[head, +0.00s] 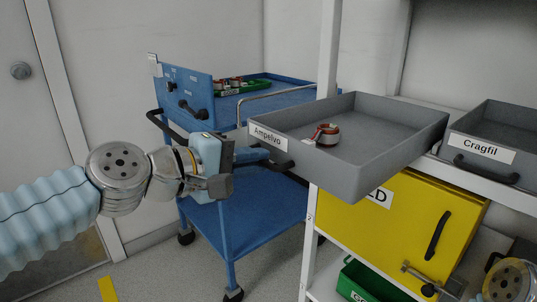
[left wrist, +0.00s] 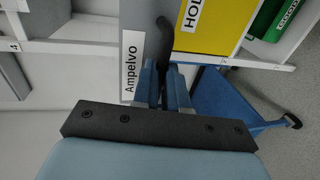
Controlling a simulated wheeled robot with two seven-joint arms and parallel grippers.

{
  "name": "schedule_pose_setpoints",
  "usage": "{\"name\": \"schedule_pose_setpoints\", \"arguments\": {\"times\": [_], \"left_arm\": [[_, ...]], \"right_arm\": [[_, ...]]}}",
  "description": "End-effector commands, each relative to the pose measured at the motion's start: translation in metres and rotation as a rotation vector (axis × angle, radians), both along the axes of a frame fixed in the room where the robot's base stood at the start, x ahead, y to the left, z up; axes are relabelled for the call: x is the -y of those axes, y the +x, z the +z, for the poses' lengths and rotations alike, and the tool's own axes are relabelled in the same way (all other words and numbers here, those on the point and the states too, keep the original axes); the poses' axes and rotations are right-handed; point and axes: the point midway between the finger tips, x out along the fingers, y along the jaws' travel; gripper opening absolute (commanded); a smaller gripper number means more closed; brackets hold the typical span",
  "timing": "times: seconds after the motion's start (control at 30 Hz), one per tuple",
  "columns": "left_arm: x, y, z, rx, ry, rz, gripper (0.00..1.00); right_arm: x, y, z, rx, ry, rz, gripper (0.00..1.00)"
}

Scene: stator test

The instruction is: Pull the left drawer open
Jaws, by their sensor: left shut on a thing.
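The left drawer (head: 365,160) is a grey open-topped tray with a white "Ampelvo" label (head: 267,138). It stands out well forward of the shelf. A copper-and-red stator part (head: 328,134) sits inside it near the front. My left gripper (head: 262,156) is at the drawer's front and shut on its dark handle (head: 285,165). In the left wrist view, the fingers (left wrist: 163,88) close around the handle (left wrist: 164,25) beside the label. The gripped part of the handle is hidden by the fingers.
A second grey drawer (head: 488,150) labelled "Cragfil" is to the right. A yellow cabinet (head: 385,232) with a black handle is below, and a green bin (head: 365,285) lower still. A blue trolley (head: 260,212) stands close behind my left gripper.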

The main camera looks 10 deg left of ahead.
Motion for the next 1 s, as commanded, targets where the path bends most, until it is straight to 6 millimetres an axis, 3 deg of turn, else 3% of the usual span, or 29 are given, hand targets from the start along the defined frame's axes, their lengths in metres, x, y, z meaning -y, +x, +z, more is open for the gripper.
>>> {"name": "schedule_pose_setpoints", "arguments": {"times": [0.47, 0.5, 0.67, 1.0], "left_arm": [[-0.0027, -0.0046, -0.0015, -0.004, 0.002, -0.003, 0.0], [-0.0027, -0.0046, -0.0014, -0.004, 0.002, -0.003, 0.15], [-0.003, -0.0044, -0.001, -0.002, 0.001, -0.002, 0.38], [-0.0063, -0.0081, 0.0014, 0.001, 0.0, 0.0, 0.38]], "right_arm": [[0.0001, 0.0001, -0.0003, 0.0, 0.0, 0.0, 0.43], [0.0001, 0.0001, -0.0003, 0.0, 0.0, 0.0, 0.43], [0.0001, 0.0001, -0.0003, 0.0, 0.0, 0.0, 0.43], [0.0, 0.0001, 0.0, 0.0, 0.0, 0.0, 0.43]]}}
